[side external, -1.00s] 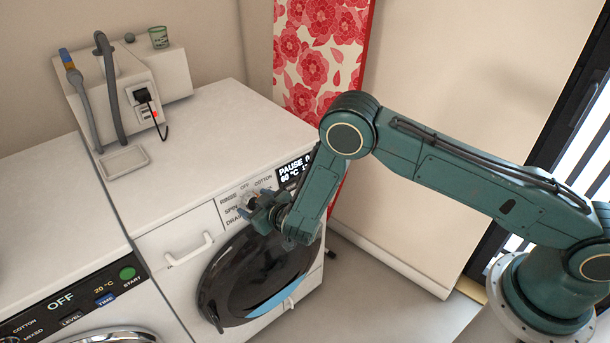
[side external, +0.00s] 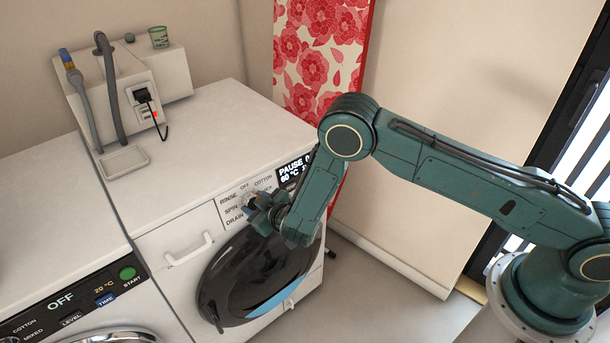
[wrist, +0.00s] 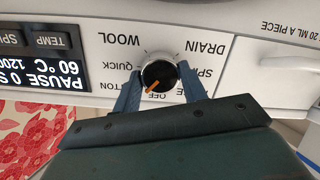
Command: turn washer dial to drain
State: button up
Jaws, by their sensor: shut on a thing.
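The washer dial (wrist: 158,72) is a round black-faced knob with a pale rim on the white panel of the right-hand washer. In the wrist view the panel is upside down, and the dial's orange mark points to the lower left, between OFF and COTTON. The DRAIN label (wrist: 206,48) is at the upper right of the dial there. My gripper (wrist: 160,70) is shut on the dial, one blue finger on each side. In the side view my gripper (side external: 254,206) covers most of the dial, and the labels RINSE, SPIN and DRAIN show to its left.
A lit display (side external: 295,168) reads PAUSE beside the dial. The dark round door (side external: 250,285) lies below my gripper, and a white drawer handle (side external: 190,250) is to the left. A second washer stands at the far left.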

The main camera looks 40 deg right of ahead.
jog(key=n, duration=0.3)
jog(key=shift+n+h, duration=0.4)
jog(key=n, duration=0.4)
jog(key=shift+a+h, duration=0.15)
jog(key=shift+h, duration=0.15)
jog(key=n, duration=0.4)
jog(key=shift+f+t+h, duration=0.1)
jog(key=shift+t+h, duration=0.2)
jog(key=shift+t, duration=0.1)
jog(key=n, duration=0.4)
jog(key=shift+n+t, duration=0.3)
jog(key=n, duration=0.3)
jog(key=shift+f+n, duration=0.1)
jog(key=shift+n, duration=0.3)
jog(key=n+t, duration=0.1)
jog(key=n, duration=0.3)
jog(key=shift+n, duration=0.3)
jog(key=n, duration=0.5)
jog(key=shift+f+t+y, duration=0.15)
jog(key=shift+t+y, duration=0.15)
jog(key=shift+y, duration=0.1)
jog(key=shift+n+y, duration=0.5)
jog(key=shift+n, duration=1.7)
